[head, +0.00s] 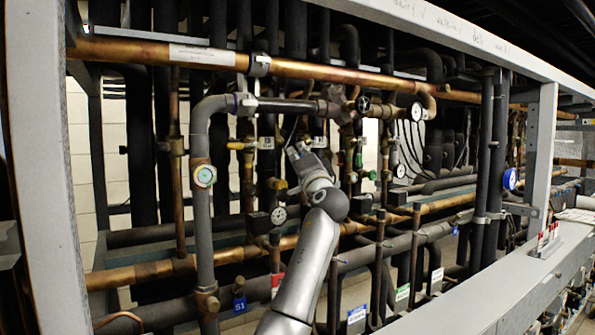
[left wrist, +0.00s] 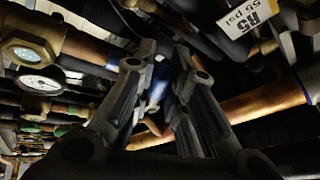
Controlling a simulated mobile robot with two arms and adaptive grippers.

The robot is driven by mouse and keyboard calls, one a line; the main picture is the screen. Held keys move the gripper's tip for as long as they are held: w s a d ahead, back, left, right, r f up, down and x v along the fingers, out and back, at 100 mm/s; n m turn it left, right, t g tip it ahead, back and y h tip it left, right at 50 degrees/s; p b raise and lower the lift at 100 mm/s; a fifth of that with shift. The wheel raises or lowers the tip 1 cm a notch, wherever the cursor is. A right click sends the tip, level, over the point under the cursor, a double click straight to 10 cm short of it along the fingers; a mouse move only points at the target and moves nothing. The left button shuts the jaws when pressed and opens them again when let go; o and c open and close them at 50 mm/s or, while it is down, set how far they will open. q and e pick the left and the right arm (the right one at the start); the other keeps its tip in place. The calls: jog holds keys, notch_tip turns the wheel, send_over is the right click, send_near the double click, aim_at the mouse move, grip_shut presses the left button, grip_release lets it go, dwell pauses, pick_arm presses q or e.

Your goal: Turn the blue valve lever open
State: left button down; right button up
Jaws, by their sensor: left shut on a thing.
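My left arm reaches up from the bottom middle of the head view, in through the rack frame. Its gripper (head: 296,153) is among the pipes, below the dark horizontal pipe. In the left wrist view the gripper (left wrist: 163,70) has its two dark fingers on either side of a blue piece (left wrist: 158,84), which I take to be the blue valve lever. The gripper is shut on it. Only a small part of the blue lever shows between the fingers. In the head view I cannot make it out behind the gripper. My right gripper is not in view.
A long copper pipe (head: 125,51) crosses above the gripper. The grey frame beam (head: 480,290) runs along the front right. Pipes and valves crowd the gripper closely.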

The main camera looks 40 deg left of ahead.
pick_arm(q)
jog(key=shift+w+d+f+n+g+y+b, duration=0.2)
jog(key=shift+f+n+g+y+b, duration=0.4)
jog(key=shift+n+b, duration=0.5)
jog(key=shift+w+n+y, duration=0.2)
jog(key=shift+n+y, duration=0.1)
jog(key=shift+n, duration=0.5)
jog(key=shift+f, duration=0.1)
jog(key=c, duration=1.4)
grip_release()
jog(key=shift+c, duration=0.2)
